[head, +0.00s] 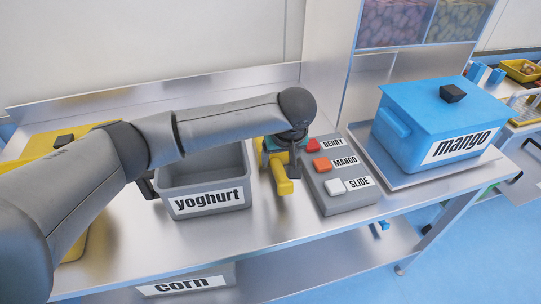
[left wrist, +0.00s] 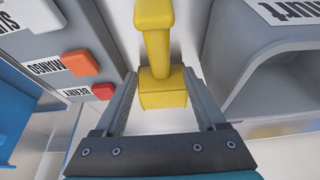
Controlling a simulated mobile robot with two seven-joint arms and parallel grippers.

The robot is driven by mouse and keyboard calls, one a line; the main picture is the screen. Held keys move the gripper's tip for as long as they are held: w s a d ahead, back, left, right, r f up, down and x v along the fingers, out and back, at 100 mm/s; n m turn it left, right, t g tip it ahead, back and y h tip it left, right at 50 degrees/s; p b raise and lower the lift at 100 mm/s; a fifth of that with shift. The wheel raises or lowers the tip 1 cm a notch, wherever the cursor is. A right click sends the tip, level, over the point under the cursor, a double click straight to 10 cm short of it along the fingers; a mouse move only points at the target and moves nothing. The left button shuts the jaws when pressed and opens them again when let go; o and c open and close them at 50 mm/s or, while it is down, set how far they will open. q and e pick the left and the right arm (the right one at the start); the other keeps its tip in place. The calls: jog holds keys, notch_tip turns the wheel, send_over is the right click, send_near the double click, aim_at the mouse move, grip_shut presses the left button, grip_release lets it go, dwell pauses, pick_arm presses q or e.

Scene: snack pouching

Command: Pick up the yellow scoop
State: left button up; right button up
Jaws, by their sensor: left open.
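The yellow scoop (head: 282,181) lies on the steel table between the grey yoghurt bin and the button box. It shows closer in the left wrist view (left wrist: 160,84), with its blocky end between my fingers and its other part reaching toward the top edge. My left gripper (head: 284,158) is over the scoop, pointing down. In the left wrist view its two fingers (left wrist: 163,92) stand apart on either side of the yellow block, with a gap visible at the sides. In the head view the wrist hides part of the scoop. My right gripper is in neither view.
The grey yoghurt bin (head: 207,199) stands left of the scoop. The button box (head: 343,197), with berry, mango and slide buttons, stands close on the right. A blue mango container (head: 432,123) sits farther right. A corn bin (head: 187,284) is on the lower shelf.

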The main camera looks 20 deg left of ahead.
aim_at(278, 166)
pick_arm(q)
jog(key=b+x, duration=0.1)
jog(key=x, duration=0.4)
jog(key=shift+f, duration=0.2)
grip_shut()
dwell(0.4)
